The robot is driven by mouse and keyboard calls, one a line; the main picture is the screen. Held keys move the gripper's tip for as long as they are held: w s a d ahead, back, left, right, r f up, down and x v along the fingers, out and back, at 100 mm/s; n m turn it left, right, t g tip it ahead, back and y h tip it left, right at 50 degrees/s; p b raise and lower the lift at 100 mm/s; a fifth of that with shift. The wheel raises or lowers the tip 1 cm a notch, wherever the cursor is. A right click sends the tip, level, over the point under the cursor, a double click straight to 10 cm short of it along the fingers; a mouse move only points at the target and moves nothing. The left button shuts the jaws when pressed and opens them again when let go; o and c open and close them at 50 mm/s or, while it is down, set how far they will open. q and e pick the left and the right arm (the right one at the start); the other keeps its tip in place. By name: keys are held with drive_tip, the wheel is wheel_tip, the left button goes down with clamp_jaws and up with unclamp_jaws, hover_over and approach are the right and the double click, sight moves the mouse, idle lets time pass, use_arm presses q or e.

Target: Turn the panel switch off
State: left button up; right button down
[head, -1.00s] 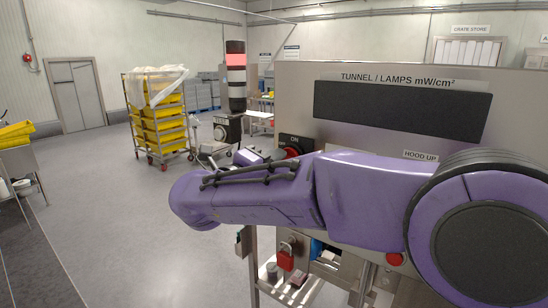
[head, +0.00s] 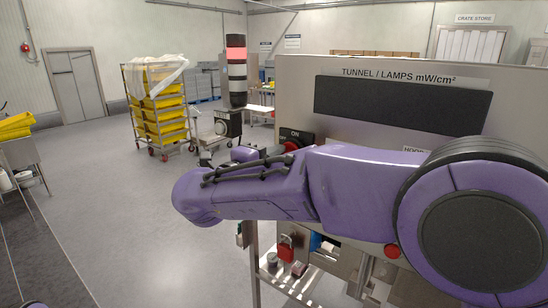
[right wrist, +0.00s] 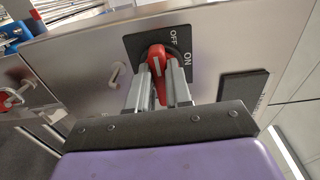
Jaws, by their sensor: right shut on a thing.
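The panel switch is a red handle (right wrist: 157,62) on a black plate (right wrist: 131,45) marked OFF and ON. In the right wrist view my right gripper (right wrist: 160,92) is shut on the handle, one grey finger on each side, with red showing between them. In the head view the plate (head: 301,134) sits at the panel's left edge with ON at its top, and a little of the red handle (head: 291,145) shows. My purple right arm hides most of the right hand there. My left gripper is not in view.
The steel panel (head: 298,82) carries a dark display (head: 400,105). A red button (head: 392,251) and a red padlock (head: 286,247) are below my arm. A signal tower (head: 236,72) shows a red section.

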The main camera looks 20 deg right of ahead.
drive_tip(key=c, duration=1)
unclamp_jaws()
drive_tip(key=shift+c, duration=0.2)
drive_tip(key=b+v, duration=0.4)
drive_tip(key=v, duration=0.6)
drive_tip(key=shift+s+a+b, duration=0.2)
drive_tip(key=shift+a+b, duration=0.05)
drive_tip(key=shift+b, duration=0.15)
drive_tip(key=shift+d+f, duration=0.1)
drive_tip(key=shift+f, duration=0.05)
